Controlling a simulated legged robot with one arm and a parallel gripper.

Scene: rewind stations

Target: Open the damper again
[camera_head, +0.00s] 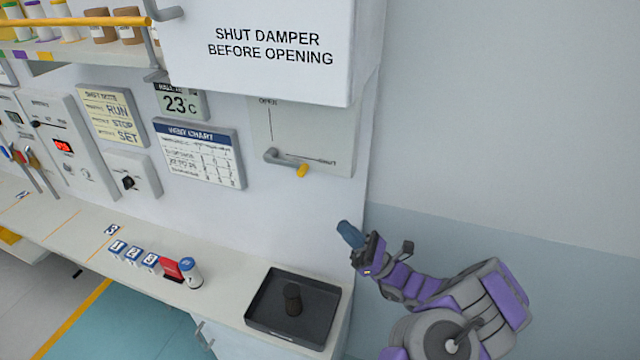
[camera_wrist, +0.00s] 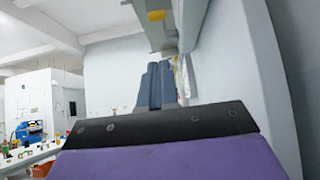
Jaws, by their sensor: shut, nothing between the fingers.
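The damper panel (camera_head: 335,135) is a light plate on the wall under the white cabinet, with an OPEN mark at the top and a SHUT mark at the right. Its grey lever (camera_head: 285,157) has a yellow tip (camera_head: 302,171) and lies nearly level, pointing right toward the SHUT mark. In the wrist view a yellow piece (camera_wrist: 155,15) shows at the top; it looks like the lever's tip. My gripper (camera_head: 350,234) is below and right of the lever, apart from it, its blue fingers shut and empty. The fingers also show in the wrist view (camera_wrist: 157,85).
The white cabinet (camera_head: 270,75) reading "SHUT DAMPER BEFORE OPENING" overhangs the panel. A black tray (camera_head: 265,322) with a dark object (camera_head: 293,299) sits on the counter below. Several numbered blocks (camera_head: 133,254) and a white canister (camera_head: 190,272) stand left. The wall at right is bare.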

